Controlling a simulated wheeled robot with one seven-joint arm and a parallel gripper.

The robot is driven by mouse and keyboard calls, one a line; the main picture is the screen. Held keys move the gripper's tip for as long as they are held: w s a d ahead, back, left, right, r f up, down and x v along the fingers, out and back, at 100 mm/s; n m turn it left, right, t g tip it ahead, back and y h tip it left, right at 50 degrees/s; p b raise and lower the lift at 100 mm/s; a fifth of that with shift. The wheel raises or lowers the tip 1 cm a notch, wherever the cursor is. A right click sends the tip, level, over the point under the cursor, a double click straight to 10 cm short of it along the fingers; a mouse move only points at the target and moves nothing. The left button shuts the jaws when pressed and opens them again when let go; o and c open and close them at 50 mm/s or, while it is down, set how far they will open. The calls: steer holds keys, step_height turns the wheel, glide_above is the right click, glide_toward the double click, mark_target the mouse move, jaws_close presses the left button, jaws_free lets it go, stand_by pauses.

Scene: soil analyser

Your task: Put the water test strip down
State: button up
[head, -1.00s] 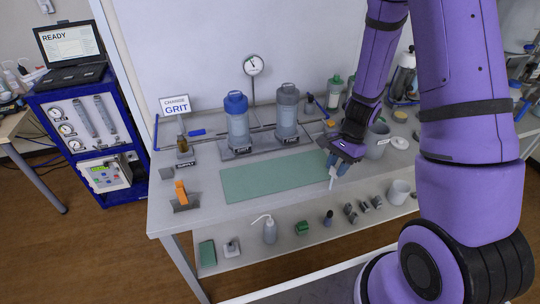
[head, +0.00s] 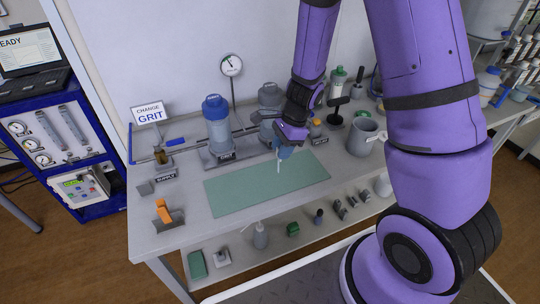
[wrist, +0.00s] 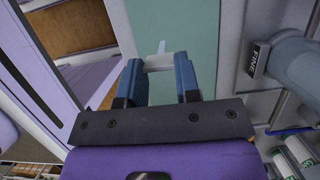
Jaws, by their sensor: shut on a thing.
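The water test strip (head: 278,166) is a small thin white strip hanging below my gripper. In the wrist view the strip (wrist: 160,58) is pinched crosswise between the two blue fingertips, with a pale tip pointing away. My gripper (head: 284,152) is shut on it, above the right part of the green mat (head: 235,190) on the bench. The gap between strip and mat is hard to judge.
Blue-lidded (head: 217,125) and grey (head: 271,105) canisters stand behind the mat. A grey mug (head: 362,137) stands to its right. An orange-handled tool (head: 163,212) is at front left. Most of the mat is bare.

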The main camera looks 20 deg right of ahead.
steer(key=shift+w+a+f, duration=0.35)
steer(key=shift+a+f, duration=0.1)
steer(key=shift+f, duration=0.2)
steer(key=shift+w+a+f, duration=0.3)
steer(key=shift+a+f, duration=0.15)
steer(key=shift+f, duration=0.15)
steer(key=shift+w+a+f, duration=0.35)
steer(key=shift+a+f, duration=0.1)
steer(key=shift+f, duration=0.2)
steer(key=shift+f, duration=0.1)
steer(key=o, duration=0.7)
steer(key=shift+o, duration=0.2)
steer(key=v, duration=1.2)
steer(key=s+r+n+t, duration=0.1)
steer(key=s+r+n, duration=0.35)
steer(key=r, duration=0.35)
steer(key=s+r+n+t, duration=0.1)
steer(key=s+r+n, duration=0.35)
steer(key=r, duration=0.45)
steer(key=s+d+r+n+t+h, duration=0.1)
steer(key=s+r+n+h, duration=0.1)
steer(key=s+r+n, duration=0.2)
steer(key=s+d+r+n+t+h, duration=0.1)
steer(key=s+r+n, duration=0.3)
steer(key=s, duration=0.5)
steer(key=shift+s+d+r+n+t+h, duration=0.3)
steer(key=shift+d+r+n+t+h, duration=0.1)
steer(key=shift+n+t, duration=0.15)
